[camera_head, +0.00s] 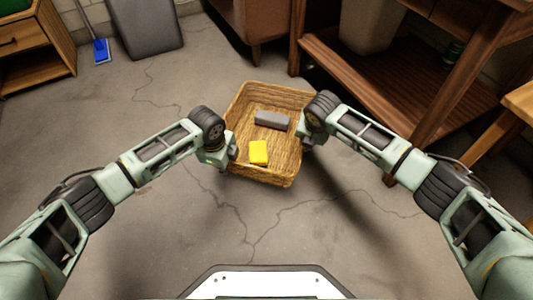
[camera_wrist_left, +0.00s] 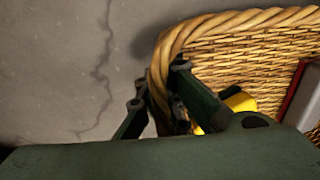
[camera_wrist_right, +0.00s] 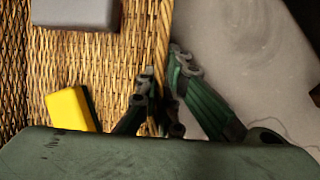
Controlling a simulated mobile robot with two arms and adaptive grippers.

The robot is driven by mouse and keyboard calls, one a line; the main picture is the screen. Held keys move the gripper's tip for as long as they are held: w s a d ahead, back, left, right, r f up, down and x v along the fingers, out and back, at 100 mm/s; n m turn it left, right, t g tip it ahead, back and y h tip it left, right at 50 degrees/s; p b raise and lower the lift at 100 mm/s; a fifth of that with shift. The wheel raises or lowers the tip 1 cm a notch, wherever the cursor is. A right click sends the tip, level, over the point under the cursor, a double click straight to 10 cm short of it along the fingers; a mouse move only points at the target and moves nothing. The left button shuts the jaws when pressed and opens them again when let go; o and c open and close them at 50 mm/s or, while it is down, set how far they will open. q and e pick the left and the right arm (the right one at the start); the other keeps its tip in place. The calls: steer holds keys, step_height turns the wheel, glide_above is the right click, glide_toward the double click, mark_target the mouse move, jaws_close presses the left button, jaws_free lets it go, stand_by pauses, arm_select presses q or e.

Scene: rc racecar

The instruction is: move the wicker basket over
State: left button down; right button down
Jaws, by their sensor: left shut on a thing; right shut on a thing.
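The wicker basket (camera_head: 274,177) is a woven tan rectangular box in the middle of the head view. A yellow block (camera_head: 259,152) and a grey block (camera_head: 271,120) lie inside it. My left gripper (camera_head: 231,150) is shut on the basket's left wall; the left wrist view shows the fingers (camera_wrist_left: 160,95) on both sides of the rim. My right gripper (camera_head: 304,138) is shut on the right wall, and the right wrist view shows its fingers (camera_wrist_right: 160,95) astride the rim. I cannot tell for certain whether the basket touches the floor.
A wooden workbench (camera_head: 385,110) with a low shelf stands right of the basket. A wooden cabinet (camera_head: 255,22) is behind it. A grey bin (camera_head: 146,25) and a blue-headed broom (camera_head: 101,50) are at the back left. The cracked concrete floor (camera_head: 130,120) is clear on the left.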

arm_select(q)
steer(key=shift+a, duration=0.2)
arm_select(e)
steer(key=shift+w+d, duration=0.1)
steer(key=shift+d, duration=0.1)
arm_select(q)
steer(key=shift+f, duration=0.3)
arm_select(e)
steer(key=shift+f, duration=0.15)
